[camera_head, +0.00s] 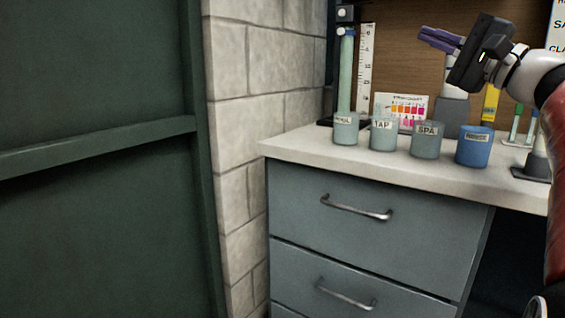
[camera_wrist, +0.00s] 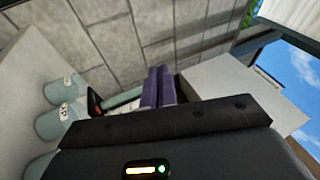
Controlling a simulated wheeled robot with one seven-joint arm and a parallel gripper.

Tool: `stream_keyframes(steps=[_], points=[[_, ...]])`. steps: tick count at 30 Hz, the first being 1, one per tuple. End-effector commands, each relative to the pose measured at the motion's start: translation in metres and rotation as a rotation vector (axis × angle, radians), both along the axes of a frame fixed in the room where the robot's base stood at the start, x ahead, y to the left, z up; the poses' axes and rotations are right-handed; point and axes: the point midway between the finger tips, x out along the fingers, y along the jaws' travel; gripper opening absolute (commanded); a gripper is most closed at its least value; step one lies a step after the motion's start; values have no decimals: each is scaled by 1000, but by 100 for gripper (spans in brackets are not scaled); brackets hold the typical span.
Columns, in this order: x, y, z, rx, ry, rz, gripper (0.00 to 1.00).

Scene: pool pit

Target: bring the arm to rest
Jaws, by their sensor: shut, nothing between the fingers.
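My gripper (camera_head: 440,40) is at the upper right of the head view, raised above the bench and pointing left. Its purple fingers lie together with nothing between them. In the wrist view the shut fingers (camera_wrist: 158,87) stand out past the dark gripper body, with the block wall beyond them. My red and white arm comes in from the right edge of the head view. The gripper is apart from the cups and the bench top.
The pale bench top (camera_head: 300,146) carries a row of labelled cups: one reading TAP (camera_head: 383,136), one reading SPA (camera_head: 427,142) and a blue cup (camera_head: 474,148). A tall tube (camera_head: 346,75), a ruler (camera_head: 364,70) and a colour chart (camera_head: 402,108) stand behind. A dark green door (camera_head: 90,80) is at left.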

Motion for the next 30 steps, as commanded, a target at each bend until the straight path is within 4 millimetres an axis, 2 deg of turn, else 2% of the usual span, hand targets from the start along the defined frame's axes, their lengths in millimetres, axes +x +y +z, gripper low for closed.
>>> stream_keyframes(steps=[5,8,14,16,20,21,23,24,27,30], points=[[0,26,-27,-81,84,-14,0],[-1,44,-50,-145,145,-22,0],[-16,85,-115,-334,290,-34,0],[-28,101,-147,-430,350,-35,0],[-68,130,-224,-689,465,-23,0],[-84,136,-250,-784,494,-17,0],[-109,142,-288,-931,529,-4,0],[-127,143,-313,-1034,546,8,0],[-171,139,-371,-1297,560,41,0],[-206,128,-415,-1527,543,76,0]])
